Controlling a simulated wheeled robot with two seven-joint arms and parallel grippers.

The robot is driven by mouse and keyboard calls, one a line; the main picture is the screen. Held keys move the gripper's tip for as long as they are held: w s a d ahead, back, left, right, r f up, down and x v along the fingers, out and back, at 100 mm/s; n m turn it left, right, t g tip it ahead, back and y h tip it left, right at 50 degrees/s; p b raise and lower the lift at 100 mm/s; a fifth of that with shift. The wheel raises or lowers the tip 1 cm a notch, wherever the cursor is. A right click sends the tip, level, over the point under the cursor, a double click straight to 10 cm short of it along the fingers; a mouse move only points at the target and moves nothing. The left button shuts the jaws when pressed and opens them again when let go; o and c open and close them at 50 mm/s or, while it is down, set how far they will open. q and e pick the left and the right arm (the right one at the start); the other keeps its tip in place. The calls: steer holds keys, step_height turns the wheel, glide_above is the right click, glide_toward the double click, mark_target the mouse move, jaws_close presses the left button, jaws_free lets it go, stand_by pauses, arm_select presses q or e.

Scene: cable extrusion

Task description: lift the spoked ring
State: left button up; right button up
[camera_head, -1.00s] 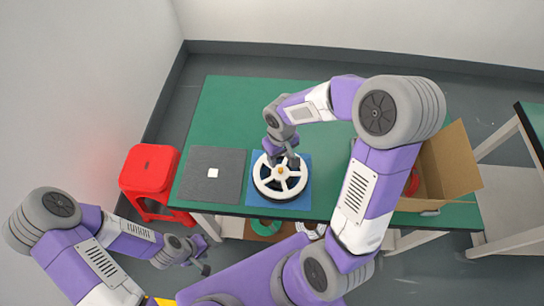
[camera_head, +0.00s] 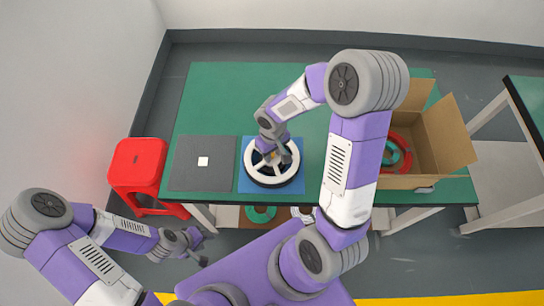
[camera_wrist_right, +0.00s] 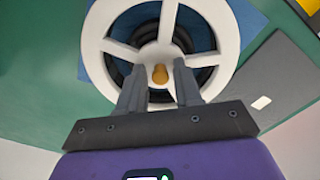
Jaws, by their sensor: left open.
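The white spoked ring (camera_head: 251,174) lies flat on a blue mat (camera_head: 243,187) on the green table, over a black round part. My right gripper (camera_head: 272,158) is above its hub, pointing down. In the right wrist view the ring (camera_wrist_right: 108,62) fills the top, with a brass-coloured knob (camera_wrist_right: 160,74) at its hub. The right fingers (camera_wrist_right: 158,68) stand apart on either side of the knob, with a visible gap to it. Whether the fingertips touch the spokes cannot be told. My left gripper (camera_head: 203,248) is open and empty, low in front of the table.
A dark grey square pad (camera_head: 186,172) with a small white square lies left of the mat. A cardboard box (camera_head: 445,140) with red and green rings stands at the table's right. A red stool (camera_head: 138,165) is at the left. The table's back is clear.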

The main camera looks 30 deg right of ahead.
jaws_close()
